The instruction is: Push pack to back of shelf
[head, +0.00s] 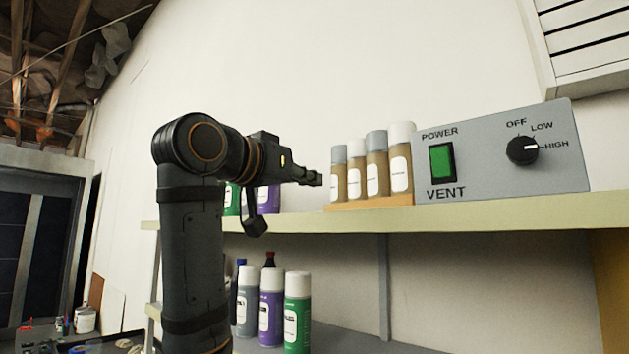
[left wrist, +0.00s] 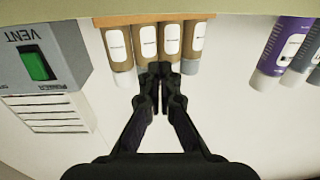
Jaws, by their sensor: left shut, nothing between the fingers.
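The pack is a row of several tan bottles with white labels and grey or white caps (head: 375,173) on a thin wooden base (head: 370,203). It stands upright on the upper shelf (head: 450,221). It also shows upside down in the left wrist view (left wrist: 144,45), with its base (left wrist: 150,19) along the top. My left gripper (head: 319,180) is shut and empty. It points at the pack, its tips (left wrist: 160,70) in front of the middle bottles near their caps. I cannot tell whether the tips touch the pack. My right gripper is in neither view.
A grey vent control box (head: 500,150) stands close to the right of the pack. Purple and green bottles (head: 268,198) stand left of it, partly behind my arm. More spray cans (head: 271,310) stand on the lower shelf. A white wall is behind.

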